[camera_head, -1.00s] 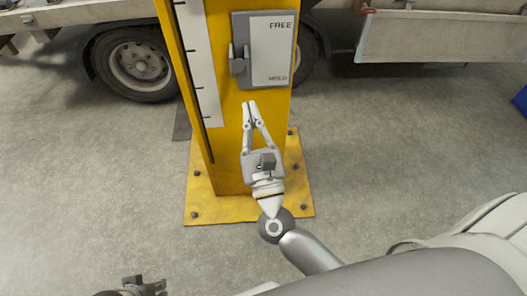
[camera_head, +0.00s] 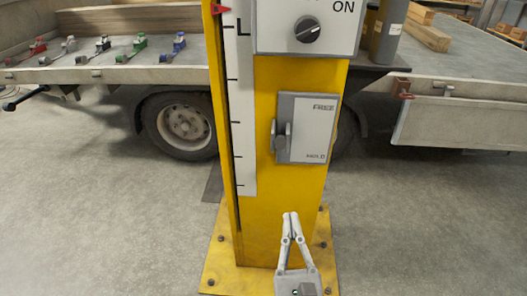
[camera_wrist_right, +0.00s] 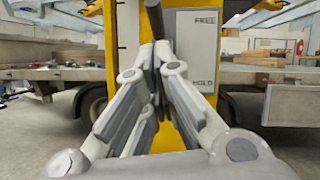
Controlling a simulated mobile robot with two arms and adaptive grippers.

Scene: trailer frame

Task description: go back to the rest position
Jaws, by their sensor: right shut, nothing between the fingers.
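My right gripper (camera_head: 291,216) is shut and empty at the bottom of the head view, in front of the lower part of the yellow post (camera_head: 270,220). In the right wrist view its fingers (camera_wrist_right: 156,50) meet, with the grey lever (camera_wrist_right: 153,18) of the FREE/HOLD plate (camera_wrist_right: 197,60) behind their tips. In the head view the gripper is below the FREE/HOLD plate (camera_head: 311,128) and clear of its lever (camera_head: 281,141). My left gripper is out of view.
A grey box with a black knob (camera_head: 308,29) marked ON sits higher on the post. The bolted yellow base plate (camera_head: 222,262) is on the floor. A trailer (camera_head: 110,70) carrying several coloured clamps stands behind. Open concrete floor (camera_head: 90,200) lies left and right.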

